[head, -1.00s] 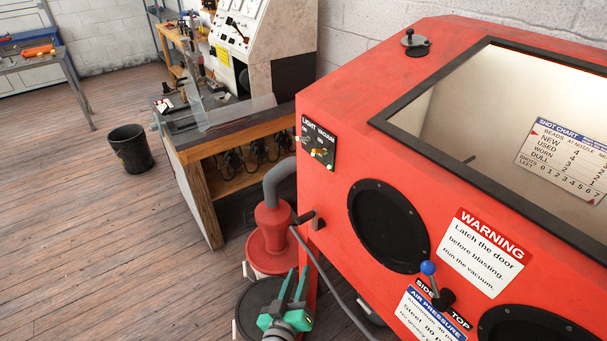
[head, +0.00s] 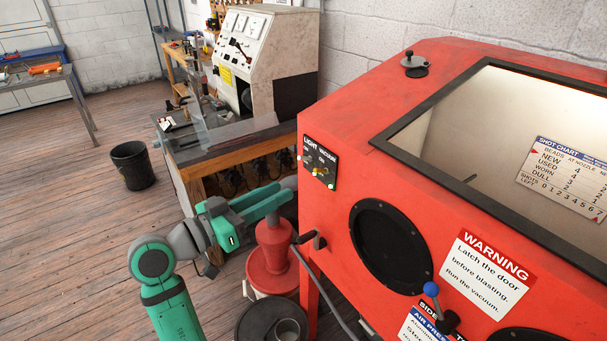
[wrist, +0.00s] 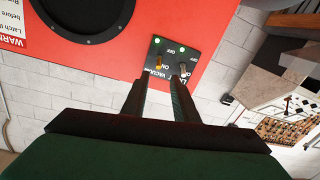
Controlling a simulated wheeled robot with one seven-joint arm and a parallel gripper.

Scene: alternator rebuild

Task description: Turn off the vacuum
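The small black switch panel (head: 320,164) labelled LIGHT and VACUUM is on the left end of the red blast cabinet's front. My gripper (head: 287,190) is left of and below the panel, pointing toward the cabinet. In the wrist view its two fingers (wrist: 157,88) are apart and empty, reaching toward the panel. No contact with the lever shows.
The red cabinet (head: 400,115) fills the right side, with a black glove port (head: 389,247) and a blue-knobbed lever (head: 431,289). A red cyclone (head: 272,255) with a grey hose stands below my gripper. A workbench is behind.

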